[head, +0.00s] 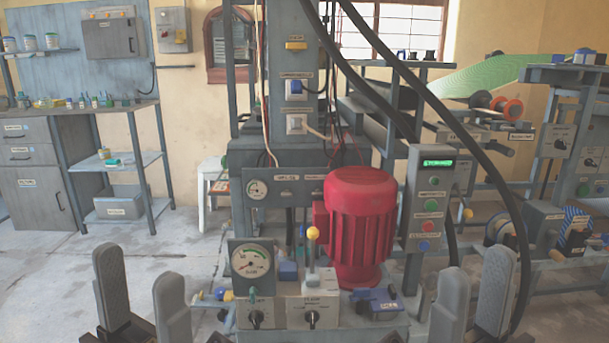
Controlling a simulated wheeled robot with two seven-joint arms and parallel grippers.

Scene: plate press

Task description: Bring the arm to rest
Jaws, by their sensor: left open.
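My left gripper (140,275) is at the lower left of the head view. Its two grey fingers stand upright and apart, with nothing between them. My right gripper (474,285) is at the lower right, also with its fingers upright and apart and empty. Both grippers appear in front of the press machine (270,155), one on either side of it. The machine carries a red motor (359,225), a round pressure gauge (252,261), a lever with a yellow knob (312,234) and a button box (429,200) with a green display. Most of both arms is out of view.
A grey workbench (80,107) with bottles and a shelf stands at the left. Thick black hoses (462,115) run down across the right side. More machinery with a rack (560,130) stands at the right. Bare concrete floor (60,270) shows at the left.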

